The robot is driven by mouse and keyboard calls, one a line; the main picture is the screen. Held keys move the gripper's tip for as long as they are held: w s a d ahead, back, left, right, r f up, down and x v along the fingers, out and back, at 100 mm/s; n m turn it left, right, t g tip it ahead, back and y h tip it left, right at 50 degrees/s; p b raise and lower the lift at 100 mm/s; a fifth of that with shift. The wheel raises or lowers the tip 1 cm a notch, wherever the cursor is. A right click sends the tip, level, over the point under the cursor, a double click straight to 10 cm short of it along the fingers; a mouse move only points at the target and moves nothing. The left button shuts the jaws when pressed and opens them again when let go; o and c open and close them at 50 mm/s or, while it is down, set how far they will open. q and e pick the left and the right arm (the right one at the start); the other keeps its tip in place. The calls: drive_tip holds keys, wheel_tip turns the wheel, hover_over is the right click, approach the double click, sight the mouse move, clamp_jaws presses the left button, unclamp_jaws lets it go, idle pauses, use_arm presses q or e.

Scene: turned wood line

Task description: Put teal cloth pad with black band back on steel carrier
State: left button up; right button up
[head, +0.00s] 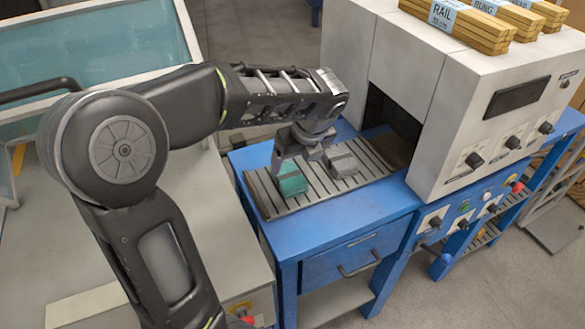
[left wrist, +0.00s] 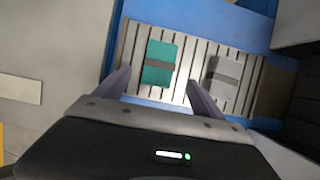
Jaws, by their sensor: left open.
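The teal cloth pad with a dark band (head: 291,183) lies on a slatted grey metal bed (head: 290,206) on the blue table. The pad also shows in the left wrist view (left wrist: 159,52), its band running across it. My left gripper (head: 303,153) is open and empty, pointing down above the pad and partly hiding it in the head view. In the left wrist view its two fingers (left wrist: 158,80) stand apart either side of the pad's near end. No separate steel carrier can be made out; the slatted bed may be it. My right gripper is not in view.
A grey banded block (head: 342,160) lies on the slats to the right of the pad. A white machine (head: 400,60) with a dark opening stands behind the right end of the bed, with wood bundles (head: 455,22) on top. A pale bench is at left.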

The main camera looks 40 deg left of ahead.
use_arm(q)
drive_tip(key=shift+v, duration=1.8)
